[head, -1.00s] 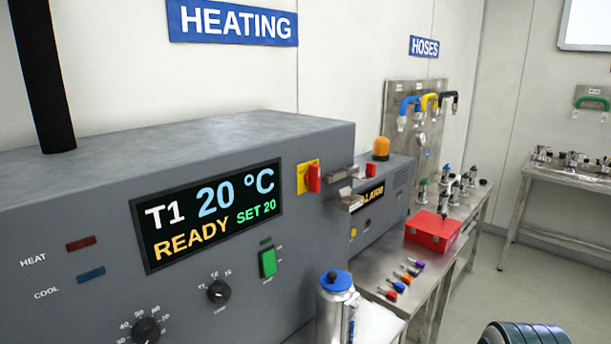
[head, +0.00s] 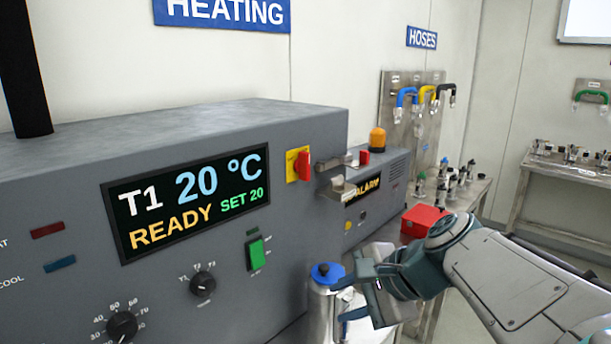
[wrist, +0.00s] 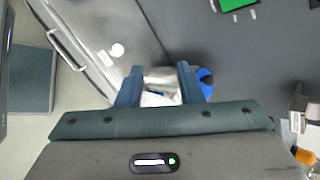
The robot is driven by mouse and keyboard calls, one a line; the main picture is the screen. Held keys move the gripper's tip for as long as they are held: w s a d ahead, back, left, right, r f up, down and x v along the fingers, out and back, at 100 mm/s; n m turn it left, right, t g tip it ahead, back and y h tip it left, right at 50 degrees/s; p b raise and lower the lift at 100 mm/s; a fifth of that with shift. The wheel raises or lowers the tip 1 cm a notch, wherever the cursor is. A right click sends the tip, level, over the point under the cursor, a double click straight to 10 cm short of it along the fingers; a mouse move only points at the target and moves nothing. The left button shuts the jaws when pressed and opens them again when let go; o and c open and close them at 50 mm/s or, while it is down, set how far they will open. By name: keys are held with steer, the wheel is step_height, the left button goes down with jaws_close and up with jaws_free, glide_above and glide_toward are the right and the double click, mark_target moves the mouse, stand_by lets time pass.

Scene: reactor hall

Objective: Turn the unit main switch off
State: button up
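The unit main switch (head: 302,166) is a red rotary handle on a yellow plate, at the right end of the grey heating unit's front. Its handle stands upright. My gripper (head: 350,288) is below and to the right of the switch, apart from it, in front of a steel canister with a blue cap (head: 326,272). In the wrist view my gripper (wrist: 160,78) has its two fingers spread, with the canister's metal showing beyond the gap. I cannot see the main switch in the wrist view.
The unit has a display (head: 192,206) reading READY, a green switch (head: 257,253) and dials. Metal brackets (head: 338,176) stick out just right of the main switch. An alarm box (head: 375,200) with an orange beacon and a red box (head: 423,220) stand further right.

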steer(key=w+r+m+t+y+b, duration=0.2)
steer(key=w+r+m+t+y, duration=0.15)
steer(key=w+r+m, duration=0.4)
steer(key=m+t+y, duration=0.2)
steer(key=m+t, duration=0.2)
steer(key=m, duration=0.2)
glide_toward(309, 165)
steer(key=p+x, duration=0.2)
steer(key=x, duration=0.7)
steer(key=shift+w+a, duration=0.15)
jaws_close()
